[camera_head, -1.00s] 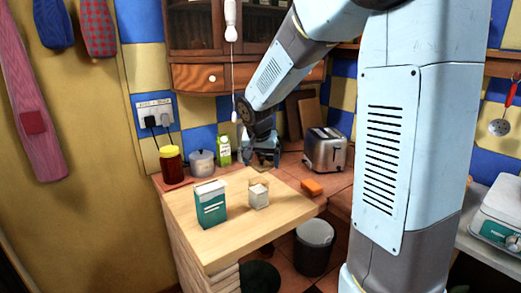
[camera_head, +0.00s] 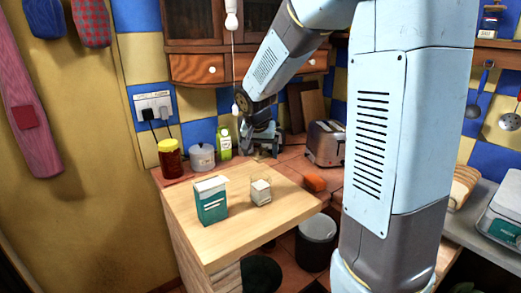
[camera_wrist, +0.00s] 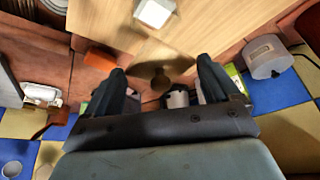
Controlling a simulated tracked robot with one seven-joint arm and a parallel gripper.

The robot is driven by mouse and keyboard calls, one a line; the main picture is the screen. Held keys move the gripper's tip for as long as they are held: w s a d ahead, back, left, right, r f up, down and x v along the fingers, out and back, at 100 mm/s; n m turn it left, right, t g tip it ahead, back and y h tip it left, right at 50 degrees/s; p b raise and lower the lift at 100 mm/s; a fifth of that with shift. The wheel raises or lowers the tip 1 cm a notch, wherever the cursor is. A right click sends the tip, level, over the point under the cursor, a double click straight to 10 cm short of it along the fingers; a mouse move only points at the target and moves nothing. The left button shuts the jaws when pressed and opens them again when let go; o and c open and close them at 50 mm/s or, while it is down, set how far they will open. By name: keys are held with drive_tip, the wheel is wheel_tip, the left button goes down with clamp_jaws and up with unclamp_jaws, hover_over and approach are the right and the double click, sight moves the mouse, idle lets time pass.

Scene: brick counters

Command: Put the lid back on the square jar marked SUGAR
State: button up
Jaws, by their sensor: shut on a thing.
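The square jar (camera_head: 260,194) stands on the wooden counter, clear-walled with white contents. Its marking is too small to read. It also shows at the top of the wrist view (camera_wrist: 155,12). My gripper (camera_head: 264,148) is beyond the jar, over the back of the counter.
A teal box (camera_head: 211,205) stands left of the jar. A red jar with a yellow top (camera_head: 170,160), a grey pot (camera_head: 202,158) and a green carton (camera_head: 224,143) line the back left. A toaster (camera_head: 325,143) and an orange block (camera_head: 314,183) are at right. Counter around the jar is clear.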

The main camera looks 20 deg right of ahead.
wheel_tip(320, 180, down, 6)
idle(0.7)
drive_tip(key=shift+s+f, duration=0.1)
drive_tip(key=shift+f, duration=0.3)
idle(2.4)
drive_tip(key=o, duration=0.8)
drive_tip(key=shift+c, duration=0.2)
drive_tip(key=shift+r, duration=0.15)
drive_tip(key=shift+r, duration=3.4)
drive_tip(key=shift+c, duration=0.4)
